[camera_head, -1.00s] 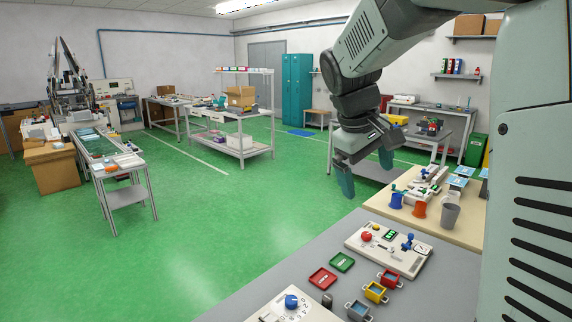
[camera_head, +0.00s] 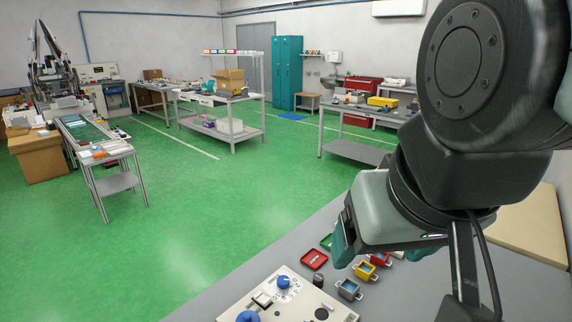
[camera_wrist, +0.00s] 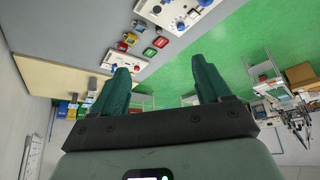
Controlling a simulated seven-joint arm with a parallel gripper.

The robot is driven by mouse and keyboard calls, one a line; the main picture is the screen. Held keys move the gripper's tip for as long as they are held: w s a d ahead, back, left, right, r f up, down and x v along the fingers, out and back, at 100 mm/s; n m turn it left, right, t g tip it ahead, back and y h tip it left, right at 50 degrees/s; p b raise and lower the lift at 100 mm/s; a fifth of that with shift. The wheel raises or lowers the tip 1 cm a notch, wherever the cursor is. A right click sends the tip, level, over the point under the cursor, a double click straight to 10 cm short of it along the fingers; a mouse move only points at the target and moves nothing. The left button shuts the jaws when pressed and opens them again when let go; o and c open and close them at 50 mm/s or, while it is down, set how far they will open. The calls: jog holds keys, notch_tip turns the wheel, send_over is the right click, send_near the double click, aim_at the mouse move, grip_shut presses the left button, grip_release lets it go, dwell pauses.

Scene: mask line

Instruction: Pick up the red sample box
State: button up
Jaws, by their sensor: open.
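The red sample box (camera_head: 381,259), small and with handles, stands on the grey table, partly hidden behind my gripper in the head view. It also shows in the wrist view (camera_wrist: 123,45), above my left-hand finger. It is beside the yellow box (camera_head: 365,270), with the grey-blue box (camera_head: 349,289) beyond that. My gripper (camera_wrist: 162,64) is open, its two green fingers apart with nothing between them. It hangs above the table and appears apart from the red box.
A red tray (camera_head: 314,259) and a green tray (camera_head: 326,242) lie left of the boxes. A control panel with blue knobs (camera_head: 285,300) stands nearer on the table. A second panel shows in the wrist view (camera_wrist: 125,62). Green floor lies beyond the table edge.

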jog(key=n+g+y, duration=0.3)
jog(key=n, duration=0.6)
send_over(379, 258)
jog(key=s, duration=0.3)
notch_tip(379, 258, down, 25)
jog(key=w+d+f, duration=0.2)
jog(key=d+f, duration=0.3)
jog(key=f, duration=0.3)
jog(key=shift+n, duration=0.3)
jog(key=shift+a+x, duration=0.2)
jog(key=shift+x, duration=2.35)
jog(key=shift+a+x, duration=0.25)
jog(key=shift+x, duration=2.35)
jog(key=shift+r, duration=0.15)
jog(key=c, duration=1.1)
